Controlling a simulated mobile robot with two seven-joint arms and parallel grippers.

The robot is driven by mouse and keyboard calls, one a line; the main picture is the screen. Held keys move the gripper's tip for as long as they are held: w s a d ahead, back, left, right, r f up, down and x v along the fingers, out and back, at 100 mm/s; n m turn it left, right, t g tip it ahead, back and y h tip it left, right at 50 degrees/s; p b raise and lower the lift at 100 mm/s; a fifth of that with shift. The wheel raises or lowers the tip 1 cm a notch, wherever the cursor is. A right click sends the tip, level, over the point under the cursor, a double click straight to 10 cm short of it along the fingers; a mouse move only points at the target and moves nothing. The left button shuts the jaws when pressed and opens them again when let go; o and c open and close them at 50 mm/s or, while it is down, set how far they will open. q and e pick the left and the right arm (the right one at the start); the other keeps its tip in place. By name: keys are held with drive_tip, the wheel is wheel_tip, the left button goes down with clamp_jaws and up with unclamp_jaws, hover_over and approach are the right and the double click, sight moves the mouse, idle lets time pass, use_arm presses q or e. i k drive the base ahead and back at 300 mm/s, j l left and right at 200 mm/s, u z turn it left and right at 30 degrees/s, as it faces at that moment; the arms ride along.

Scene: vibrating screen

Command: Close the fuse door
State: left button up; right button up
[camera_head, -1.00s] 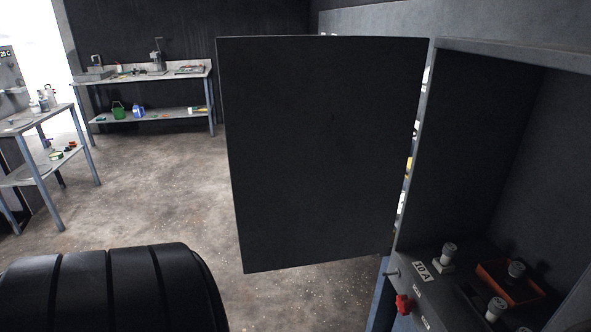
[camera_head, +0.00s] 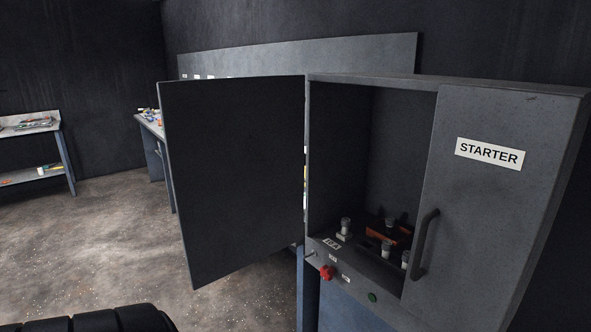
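The fuse door (camera_head: 235,180) is a dark flat panel hinged at the left side of the grey cabinet (camera_head: 370,80). It stands wide open, swung out to the left. The open compartment shows several pale fuses, one of them at the front left (camera_head: 345,226), and an orange-red holder (camera_head: 382,235). Neither of my grippers is in view.
The right cabinet door (camera_head: 490,200), labelled STARTER, is shut and has a dark handle (camera_head: 424,245). A red knob (camera_head: 326,272) and a green button (camera_head: 372,297) sit on the front. Workbenches stand behind at left. The floor (camera_head: 110,240) at left is clear.

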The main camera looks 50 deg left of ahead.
sight(235, 147)
drive_tip(key=j+z, duration=0.15)
drive_tip(key=j, duration=0.3)
drive_tip(key=k+j+z, duration=0.15)
drive_tip(key=j, duration=0.35)
drive_tip(key=j+z, duration=0.15)
drive_tip(key=j, duration=0.3)
drive_tip(key=k+j, duration=0.1)
drive_tip(key=j, duration=0.35)
drive_tip(key=k+j, duration=0.1)
drive_tip(key=j, duration=0.85)
drive_tip(key=k+j, duration=0.15)
drive_tip(key=j, duration=0.3)
drive_tip(key=k+j, duration=0.1)
drive_tip(key=j, duration=0.4)
